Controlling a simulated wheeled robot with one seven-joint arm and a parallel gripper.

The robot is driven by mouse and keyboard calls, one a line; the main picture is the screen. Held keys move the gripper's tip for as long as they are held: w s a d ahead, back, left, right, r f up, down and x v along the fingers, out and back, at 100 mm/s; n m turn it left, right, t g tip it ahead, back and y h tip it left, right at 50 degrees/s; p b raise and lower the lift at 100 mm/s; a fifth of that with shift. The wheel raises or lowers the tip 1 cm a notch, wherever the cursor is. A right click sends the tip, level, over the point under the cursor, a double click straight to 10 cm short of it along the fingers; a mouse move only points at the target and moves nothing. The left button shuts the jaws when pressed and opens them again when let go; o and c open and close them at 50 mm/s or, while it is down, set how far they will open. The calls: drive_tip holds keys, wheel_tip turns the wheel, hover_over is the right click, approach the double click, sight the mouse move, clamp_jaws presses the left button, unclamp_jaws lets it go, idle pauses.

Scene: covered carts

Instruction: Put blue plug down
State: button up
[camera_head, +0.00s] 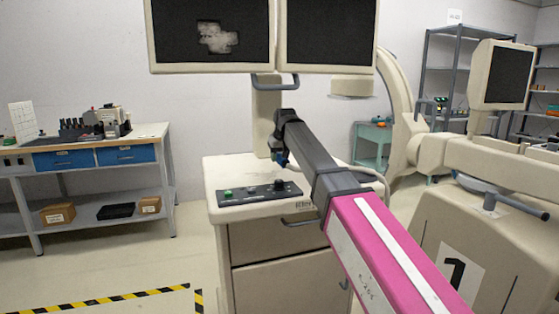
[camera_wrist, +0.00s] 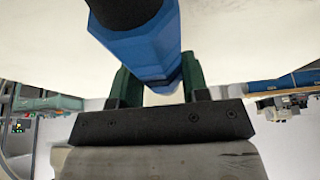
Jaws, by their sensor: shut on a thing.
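The blue plug (camera_wrist: 147,58) is a blue faceted body with a black end, large in the wrist view. My gripper (camera_wrist: 157,85) is shut on it, with one dark green finger on each side. In the head view my gripper (camera_head: 281,158) is small and dark at the end of my arm, over the top of the cream cart. The plug is mostly hidden there by the arm. I cannot tell whether the plug touches the cart top.
The cream cart (camera_head: 215,175) carries a control panel (camera_head: 258,194) at its front edge and two monitors (camera_head: 210,35) above. A large cream machine (camera_head: 450,215) stands close on the right. A workbench (camera_head: 85,160) stands at the left, with open floor between.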

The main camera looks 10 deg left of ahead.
drive_tip(key=shift+f, duration=0.6)
drive_tip(key=shift+f, duration=0.1)
drive_tip(key=shift+f, duration=0.3)
drive_tip(key=o, duration=1.1)
drive_tip(key=v, duration=1.2)
drive_tip(key=shift+w+r, duration=0.1)
drive_tip(key=shift+r, duration=0.35)
